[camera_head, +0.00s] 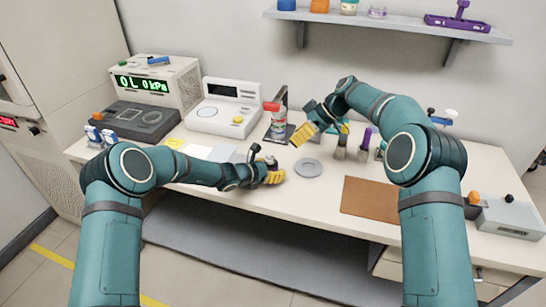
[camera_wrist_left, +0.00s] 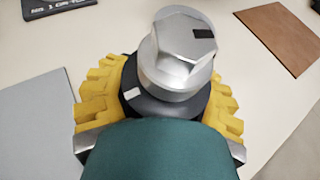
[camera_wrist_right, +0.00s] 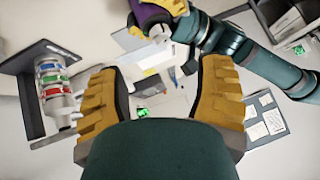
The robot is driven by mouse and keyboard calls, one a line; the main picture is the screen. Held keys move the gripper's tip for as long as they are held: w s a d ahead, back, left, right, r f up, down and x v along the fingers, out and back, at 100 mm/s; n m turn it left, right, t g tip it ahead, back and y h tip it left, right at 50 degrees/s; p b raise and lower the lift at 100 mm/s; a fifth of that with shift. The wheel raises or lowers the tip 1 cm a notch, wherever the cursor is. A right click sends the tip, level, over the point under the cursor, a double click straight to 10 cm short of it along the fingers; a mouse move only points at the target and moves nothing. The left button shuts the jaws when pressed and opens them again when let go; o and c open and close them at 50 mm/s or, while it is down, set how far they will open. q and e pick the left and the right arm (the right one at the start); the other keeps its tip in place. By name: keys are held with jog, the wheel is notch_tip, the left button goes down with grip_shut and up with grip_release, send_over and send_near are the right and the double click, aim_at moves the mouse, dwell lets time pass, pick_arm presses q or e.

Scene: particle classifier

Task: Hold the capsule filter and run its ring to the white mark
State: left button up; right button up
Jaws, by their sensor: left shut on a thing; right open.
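My left gripper (camera_head: 274,177) is shut on the capsule filter (camera_head: 270,161) and holds it near the table's front edge. In the left wrist view the filter has a silver hexagonal top (camera_wrist_left: 182,45) with a black mark, above a dark round part with a white mark (camera_wrist_left: 132,94). The black and white marks are apart, on different sides. I cannot tell which part is the ring. The lower filter is hidden by the yellow fingers; its purple end (camera_wrist_right: 150,14) shows in the right wrist view. My right gripper (camera_head: 303,134) is open and empty, above and to the right of the filter.
A grey disc (camera_head: 309,168) and brown mat (camera_head: 369,197) lie flat on the table. Several upright tools stand right of the right gripper. White and grey instruments (camera_head: 226,107) fill the back left.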

aim_at(273, 156)
jog(key=a+f+n, duration=0.2)
jog(key=a+f, duration=0.2)
jog(key=a+f+n, duration=0.2)
jog(key=a+f, duration=0.1)
jog(key=f, duration=0.1)
jog(key=shift+w+a+n+y, duration=0.15)
jog(key=shift+a+n+y, duration=0.15)
jog(key=shift+a+n, duration=0.1)
dwell(0.4)
grip_shut()
